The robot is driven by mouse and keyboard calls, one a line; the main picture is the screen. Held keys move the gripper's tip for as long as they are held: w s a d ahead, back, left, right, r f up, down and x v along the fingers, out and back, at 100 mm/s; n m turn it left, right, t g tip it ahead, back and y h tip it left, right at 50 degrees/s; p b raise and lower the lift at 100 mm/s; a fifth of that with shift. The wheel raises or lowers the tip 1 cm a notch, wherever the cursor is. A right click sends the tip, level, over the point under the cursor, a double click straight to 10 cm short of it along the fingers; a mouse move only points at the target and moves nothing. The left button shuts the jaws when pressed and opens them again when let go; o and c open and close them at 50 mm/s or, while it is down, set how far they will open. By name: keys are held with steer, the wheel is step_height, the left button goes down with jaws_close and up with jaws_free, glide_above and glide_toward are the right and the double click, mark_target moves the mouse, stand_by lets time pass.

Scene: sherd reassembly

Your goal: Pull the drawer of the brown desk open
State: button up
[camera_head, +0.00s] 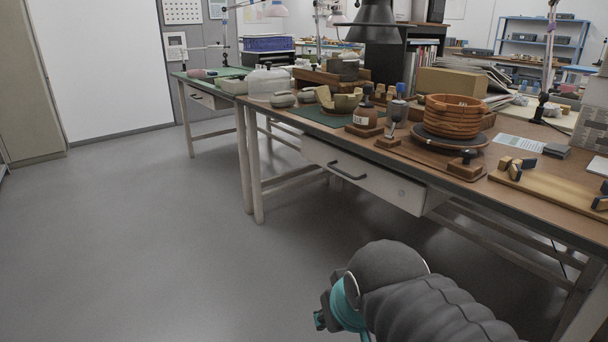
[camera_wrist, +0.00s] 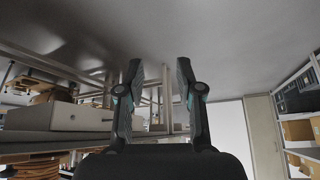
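The brown desk (camera_head: 476,188) runs along the right side of the head view. Its pale drawer (camera_head: 385,187) hangs under the worktop, with a dark bar handle (camera_head: 347,171) on the front. No drawer interior shows, so it looks shut. My gripper (camera_wrist: 160,78) is open and empty in the wrist view, its two dark fingers apart. That view is upside down, and the drawer (camera_wrist: 60,117) shows at its left, away from the fingers. In the head view my arm is low in front of the desk, with the fingertips mostly hidden.
A brown pot (camera_head: 454,116) stands on a dark turntable on the desk, among bottles, tools and a lamp. The desk's pale legs (camera_head: 256,180) reach the floor left of the drawer. A second, green-topped table (camera_head: 197,97) stands behind. The grey floor (camera_head: 150,240) at left is clear.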

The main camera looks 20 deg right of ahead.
steer(key=w+d+r+m+t+h, duration=0.1)
steer(key=w+d+m+t, duration=0.15)
steer(key=w, duration=0.45)
steer(key=w+d+r+m+t+h, duration=0.1)
steer(key=w+d, duration=0.3)
steer(key=w, duration=0.4)
steer(key=m+t+y+p, duration=0.2)
steer(key=m+t+y, duration=0.1)
steer(key=m+t, duration=0.65)
glide_toward(340, 172)
steer(key=w, duration=0.3)
steer(key=w+n+t, duration=0.1)
steer(key=w, duration=0.3)
steer(key=w+n, duration=0.1)
steer(key=w, duration=0.2)
steer(key=shift+w+r+p, duration=0.25)
steer(key=shift+r+p, duration=0.1)
steer(key=shift+p, duration=0.05)
jaws_close()
